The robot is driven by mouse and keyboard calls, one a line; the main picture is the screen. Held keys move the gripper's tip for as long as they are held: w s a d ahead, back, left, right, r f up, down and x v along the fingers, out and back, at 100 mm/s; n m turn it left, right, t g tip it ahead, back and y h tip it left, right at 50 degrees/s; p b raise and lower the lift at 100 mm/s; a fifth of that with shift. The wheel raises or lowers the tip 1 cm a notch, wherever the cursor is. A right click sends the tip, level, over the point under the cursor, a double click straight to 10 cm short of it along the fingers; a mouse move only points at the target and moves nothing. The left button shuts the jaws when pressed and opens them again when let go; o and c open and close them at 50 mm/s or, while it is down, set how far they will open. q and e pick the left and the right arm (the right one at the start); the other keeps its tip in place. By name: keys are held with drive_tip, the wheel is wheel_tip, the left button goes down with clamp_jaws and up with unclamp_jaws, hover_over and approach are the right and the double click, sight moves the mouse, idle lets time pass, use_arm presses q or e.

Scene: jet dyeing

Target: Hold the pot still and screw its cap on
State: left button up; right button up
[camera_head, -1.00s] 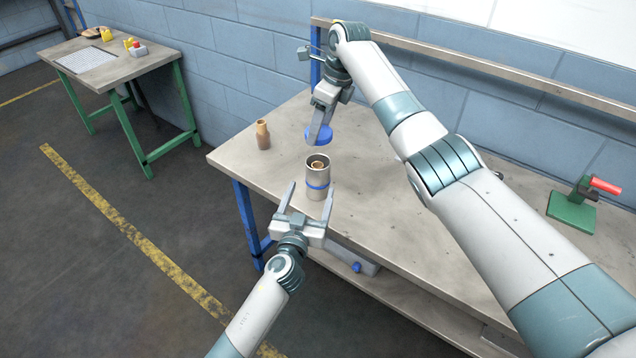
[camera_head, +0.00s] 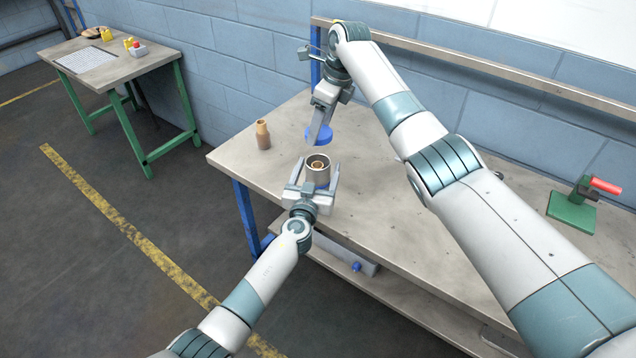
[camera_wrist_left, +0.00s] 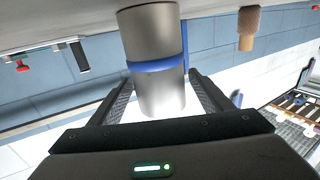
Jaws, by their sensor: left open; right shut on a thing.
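The pot (camera_head: 317,171) is an open metal cylinder standing upright on the workbench, with a brown inside. In the left wrist view the pot (camera_wrist_left: 152,92) appears inverted, with a blue band round it. My left gripper (camera_head: 315,174) is open, its two fingers on either side of the pot; whether they touch it I cannot tell. My right gripper (camera_head: 322,130) is shut on the blue cap (camera_head: 324,135), holding it above and behind the pot. The right fingers partly hide the cap.
A brown bottle (camera_head: 262,135) stands on the workbench (camera_head: 400,235) left of the cap. A green fixture with a red handle (camera_head: 604,185) stands at the far right. Another table (camera_head: 120,68) is at the back left. The bench middle is clear.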

use_arm(q)
drive_tip(key=c, duration=1.6)
use_arm(e)
drive_tip(key=shift+a+f, duration=0.1)
drive_tip(key=shift+f, duration=2.4)
drive_tip(key=shift+f, duration=0.9)
drive_tip(key=shift+f, duration=0.55)
use_arm(q)
clamp_jaws()
use_arm(e)
drive_tip(key=m, duration=0.2)
drive_tip(key=m+t, duration=0.1)
drive_tip(key=m, duration=0.1)
drive_tip(key=shift+s+a+m+h, duration=0.1)
drive_tip(key=shift+a+m+h, duration=0.1)
drive_tip(key=shift+m+h, duration=0.15)
drive_tip(key=shift+d+m+h, duration=0.1)
drive_tip(key=shift+m+h, duration=0.25)
drive_tip(key=shift+m, duration=0.7)
